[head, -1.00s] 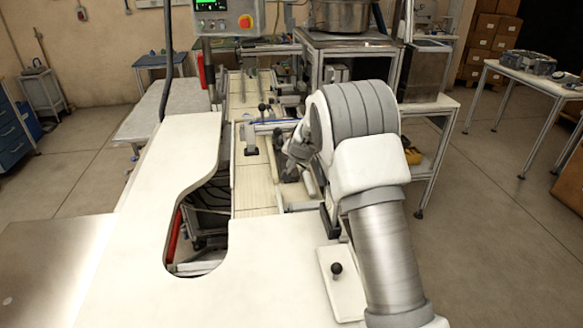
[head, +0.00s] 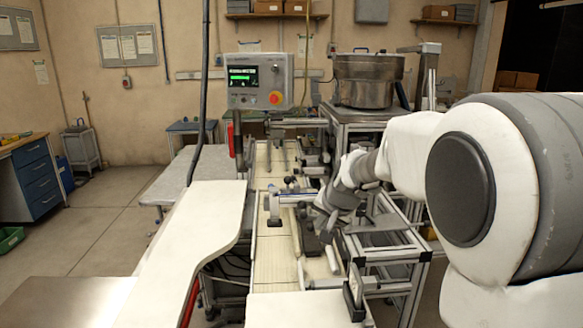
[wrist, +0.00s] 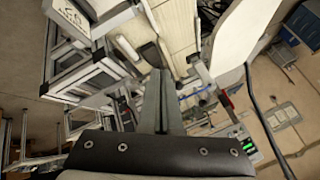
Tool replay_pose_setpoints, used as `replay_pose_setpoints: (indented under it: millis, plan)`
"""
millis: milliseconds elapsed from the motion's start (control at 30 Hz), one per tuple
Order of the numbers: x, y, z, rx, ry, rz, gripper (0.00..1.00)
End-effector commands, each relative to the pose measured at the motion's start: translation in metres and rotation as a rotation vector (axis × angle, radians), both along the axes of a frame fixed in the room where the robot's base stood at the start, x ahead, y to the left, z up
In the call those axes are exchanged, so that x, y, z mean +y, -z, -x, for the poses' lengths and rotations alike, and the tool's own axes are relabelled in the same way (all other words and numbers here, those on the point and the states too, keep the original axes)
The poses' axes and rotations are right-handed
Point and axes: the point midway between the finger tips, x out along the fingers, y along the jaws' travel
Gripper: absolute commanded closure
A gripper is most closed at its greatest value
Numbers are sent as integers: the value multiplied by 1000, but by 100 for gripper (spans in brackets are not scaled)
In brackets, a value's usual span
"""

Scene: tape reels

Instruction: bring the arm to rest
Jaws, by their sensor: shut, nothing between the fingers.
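My arm reaches in from the right of the head view, its large white and grey joint close to the camera. My gripper (head: 324,226) points down over the right side of the narrow work line, beyond the white table. In the wrist view my gripper (wrist: 161,72) shows its two grey fingers together, with nothing between them. The fingertips look apart from the surfaces below, though the height is hard to tell.
A white table (head: 185,245) with a curved edge stands at front left. A control panel (head: 257,82) with a green screen is behind it. A metal bowl (head: 367,80) sits on a frame at the back. Aluminium framing (head: 385,257) stands close right of my gripper.

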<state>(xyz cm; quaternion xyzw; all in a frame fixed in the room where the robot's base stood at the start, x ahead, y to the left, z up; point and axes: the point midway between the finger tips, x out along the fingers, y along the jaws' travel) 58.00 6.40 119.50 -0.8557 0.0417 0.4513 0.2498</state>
Motion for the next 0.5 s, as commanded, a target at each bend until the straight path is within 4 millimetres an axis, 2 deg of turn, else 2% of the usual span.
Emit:
replay_pose_setpoints:
  millis: [33,200,400,500]
  plan:
    - [-4,-13,19,-1,-20,9,100]
    - [-16,-40,81,14,-95,59,100]
    - [-29,-56,158,32,-179,133,100]
    - [-36,-58,196,43,-218,178,100]
